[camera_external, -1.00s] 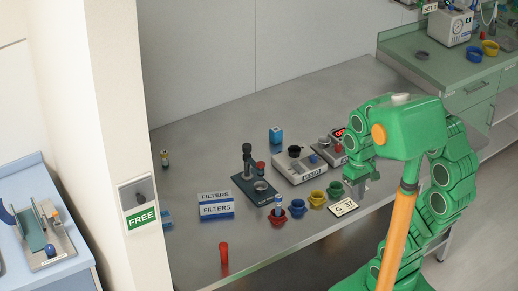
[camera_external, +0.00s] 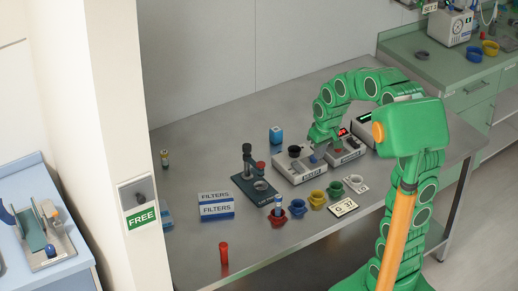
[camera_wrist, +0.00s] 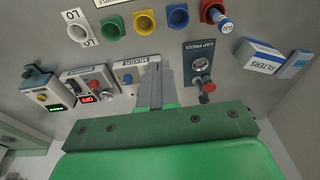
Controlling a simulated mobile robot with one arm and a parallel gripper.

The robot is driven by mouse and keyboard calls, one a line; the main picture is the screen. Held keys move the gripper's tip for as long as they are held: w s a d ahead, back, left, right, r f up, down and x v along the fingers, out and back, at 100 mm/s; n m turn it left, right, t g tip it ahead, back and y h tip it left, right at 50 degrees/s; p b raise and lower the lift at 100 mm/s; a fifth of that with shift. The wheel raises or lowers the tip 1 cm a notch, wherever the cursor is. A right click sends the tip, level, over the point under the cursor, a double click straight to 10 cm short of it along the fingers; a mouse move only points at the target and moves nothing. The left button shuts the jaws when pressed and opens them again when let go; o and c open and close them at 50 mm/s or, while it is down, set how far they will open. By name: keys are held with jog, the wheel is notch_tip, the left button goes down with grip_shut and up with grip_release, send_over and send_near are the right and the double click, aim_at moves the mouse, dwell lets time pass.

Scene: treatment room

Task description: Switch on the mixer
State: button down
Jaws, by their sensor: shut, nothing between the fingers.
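The mixer (camera_external: 292,172) is a pale grey box on the metal table, with a black cup on its top left and a blue knob (camera_external: 314,159) on its right. In the wrist view the mixer (camera_wrist: 122,65) shows its label and the blue knob (camera_wrist: 127,78). My gripper (camera_external: 319,150) is shut and empty, pointing down over the mixer's right part by the blue knob. In the wrist view the gripper (camera_wrist: 153,64) covers the mixer's side with the black cup. I cannot tell whether the fingertips touch anything.
Right of the mixer stands a device with a red display (camera_external: 342,132), then one with a green display (camera_wrist: 55,107). The cap press (camera_external: 250,190) stands to the left. Several coloured cups, including a yellow cup (camera_external: 317,198), line the front.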

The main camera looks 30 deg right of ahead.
jog(key=t, duration=0.2)
send_over(295, 162)
jog(key=s, duration=0.5)
notch_tip(295, 162, down, 4)
jog(key=shift+w+r, duration=0.1)
jog(key=shift+w, duration=0.05)
jog(key=x, duration=1.4)
jog(key=shift+s, duration=0.35)
jog(key=shift+w+f, duration=0.25)
jog(key=shift+f, duration=0.05)
jog(key=shift+s+g, duration=0.1)
jog(key=shift+g, duration=0.2)
jog(key=shift+s, duration=0.1)
jog(key=shift+s+r, duration=0.15)
jog(key=shift+s, duration=0.55)
